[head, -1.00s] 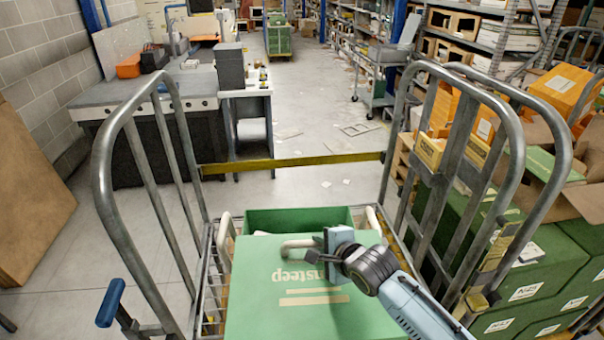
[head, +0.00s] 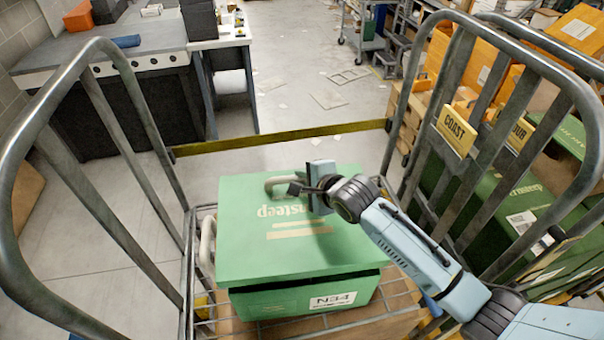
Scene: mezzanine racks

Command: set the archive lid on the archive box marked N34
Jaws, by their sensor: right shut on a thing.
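The green archive box (head: 268,303), with a white N34 label (head: 332,300), is under the lid. The lid hides the box's opening. I cannot tell whether the lid touches the rim. My left gripper is not in view.
The box stands in a wire-floored cart with tall grey tube rails (head: 110,150) left and right. A yellow bar (head: 290,138) crosses behind it. A workbench (head: 120,60) stands back left.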

